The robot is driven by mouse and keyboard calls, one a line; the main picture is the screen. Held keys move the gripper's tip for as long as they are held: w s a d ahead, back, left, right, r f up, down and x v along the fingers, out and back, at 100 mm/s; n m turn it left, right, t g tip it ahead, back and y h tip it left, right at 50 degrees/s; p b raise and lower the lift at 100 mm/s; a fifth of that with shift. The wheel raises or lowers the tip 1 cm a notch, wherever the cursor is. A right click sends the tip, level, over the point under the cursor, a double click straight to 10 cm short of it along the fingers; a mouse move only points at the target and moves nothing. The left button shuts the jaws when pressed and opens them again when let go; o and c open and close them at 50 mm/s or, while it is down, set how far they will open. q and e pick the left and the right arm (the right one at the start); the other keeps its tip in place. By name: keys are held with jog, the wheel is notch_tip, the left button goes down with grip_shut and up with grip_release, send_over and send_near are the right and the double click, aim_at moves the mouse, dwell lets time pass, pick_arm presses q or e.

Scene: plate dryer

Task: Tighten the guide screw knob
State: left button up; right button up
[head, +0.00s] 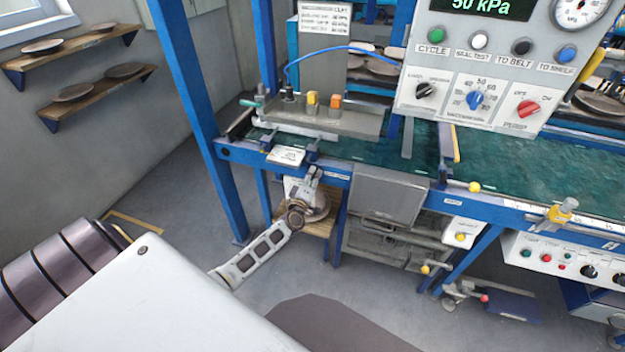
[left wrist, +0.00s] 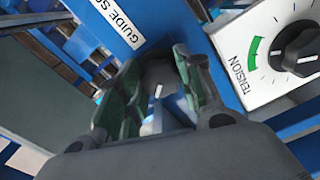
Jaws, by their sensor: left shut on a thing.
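The guide screw knob (left wrist: 158,75) shows in the left wrist view as a dark grey round shape with a white mark, below a white label whose visible part reads "GUIDE SC". My left gripper (left wrist: 155,92) has its green-padded fingers on both sides of the knob and is shut on it. The fingers and palm hide part of the knob. In the head view my left gripper (head: 311,175) is small, at the blue front rail (head: 330,176) of the machine. The knob cannot be made out there. My right gripper is not in view.
A white panel with a black TENSION dial (left wrist: 299,48) is close to the right of my left gripper in the wrist view. In the head view, a grey box (head: 390,195) hangs right of the gripper. The green belt (head: 480,165) runs above.

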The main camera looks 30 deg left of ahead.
pick_arm(q)
jog(key=shift+f+n+b, duration=0.15)
jog(key=shift+n+b, duration=0.25)
jog(key=shift+n, duration=1.7)
jog(key=o, duration=0.7)
jog(key=shift+o, duration=1.6)
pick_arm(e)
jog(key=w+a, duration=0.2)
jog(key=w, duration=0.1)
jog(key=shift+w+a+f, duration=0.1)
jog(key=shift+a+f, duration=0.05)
